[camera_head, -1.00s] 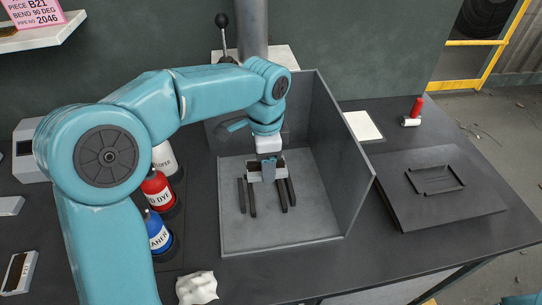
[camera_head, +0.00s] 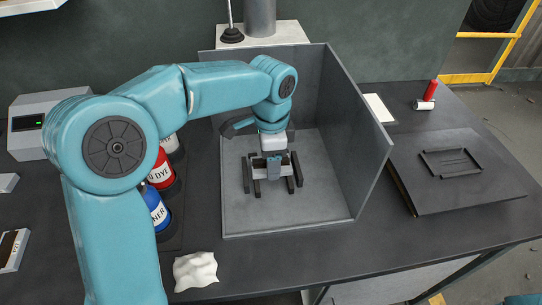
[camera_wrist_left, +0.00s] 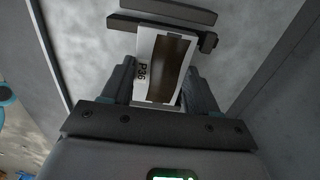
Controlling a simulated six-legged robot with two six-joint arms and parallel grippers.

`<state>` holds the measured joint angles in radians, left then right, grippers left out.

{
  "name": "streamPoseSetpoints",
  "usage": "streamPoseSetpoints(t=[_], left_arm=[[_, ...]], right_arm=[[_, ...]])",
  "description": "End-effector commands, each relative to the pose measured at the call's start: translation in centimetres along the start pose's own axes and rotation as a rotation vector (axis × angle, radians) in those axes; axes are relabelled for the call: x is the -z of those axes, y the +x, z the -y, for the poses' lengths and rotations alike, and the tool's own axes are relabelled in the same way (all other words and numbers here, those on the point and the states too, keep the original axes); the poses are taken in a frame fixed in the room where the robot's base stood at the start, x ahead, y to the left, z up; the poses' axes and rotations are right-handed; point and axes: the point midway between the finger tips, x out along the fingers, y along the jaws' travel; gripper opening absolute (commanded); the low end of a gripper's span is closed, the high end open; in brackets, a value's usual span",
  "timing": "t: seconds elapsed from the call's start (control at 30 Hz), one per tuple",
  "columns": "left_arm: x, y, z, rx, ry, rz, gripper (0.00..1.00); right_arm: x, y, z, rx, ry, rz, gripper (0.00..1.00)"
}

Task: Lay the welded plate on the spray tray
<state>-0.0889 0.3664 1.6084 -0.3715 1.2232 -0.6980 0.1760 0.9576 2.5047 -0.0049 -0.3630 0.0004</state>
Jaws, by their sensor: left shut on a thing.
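My left gripper (camera_head: 273,173) is shut on the welded plate, low inside the grey spray tray (camera_head: 325,205). In the left wrist view the welded plate (camera_wrist_left: 162,62) is a small pale piece with a brown band and the mark P36. It sits between the two dark fingers of my left gripper (camera_wrist_left: 160,85). Dark support bars (camera_head: 298,168) stand on the tray floor around and below the gripper. In the head view the fingers largely hide the plate; whether it touches the bars I cannot tell. My right gripper is out of view.
High walls (camera_head: 355,125) close the tray at the back and right. Red and blue bottles (camera_head: 157,207) stand close to its left. A crumpled white cloth (camera_head: 195,271) lies at front left. A dark flat panel (camera_head: 460,170) lies at right.

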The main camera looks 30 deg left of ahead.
Motion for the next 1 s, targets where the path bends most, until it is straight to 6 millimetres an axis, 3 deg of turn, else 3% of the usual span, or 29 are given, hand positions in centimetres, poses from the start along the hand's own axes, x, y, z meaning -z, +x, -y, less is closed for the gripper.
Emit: streamPoseSetpoints(t=[0.27, 0.3, 0.37, 0.73, 0.87, 1.0], left_arm=[[0.0, 0.0, 0.1, 0.002, 0.0, -0.002, 0.0], [0.0, 0.0, 0.1, 0.002, 0.0, -0.002, 0.69], [0.0, 0.0, 0.0, 0.002, 0.0, -0.001, 0.88], [0.0, -0.4, 0.0, 0.0, 0.0, 0.0, 0.89], [0.1, -2.6, 0.0, 0.002, 0.0, -0.002, 0.89], [0.1, -6.4, 0.0, 0.003, 0.0, -0.004, 0.89]], right_arm=[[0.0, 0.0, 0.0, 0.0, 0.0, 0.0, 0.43], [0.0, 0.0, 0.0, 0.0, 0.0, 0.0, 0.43], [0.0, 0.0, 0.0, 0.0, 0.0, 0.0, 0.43], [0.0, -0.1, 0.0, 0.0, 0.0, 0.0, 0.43], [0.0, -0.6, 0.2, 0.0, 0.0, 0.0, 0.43], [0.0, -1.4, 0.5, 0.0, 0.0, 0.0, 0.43]])
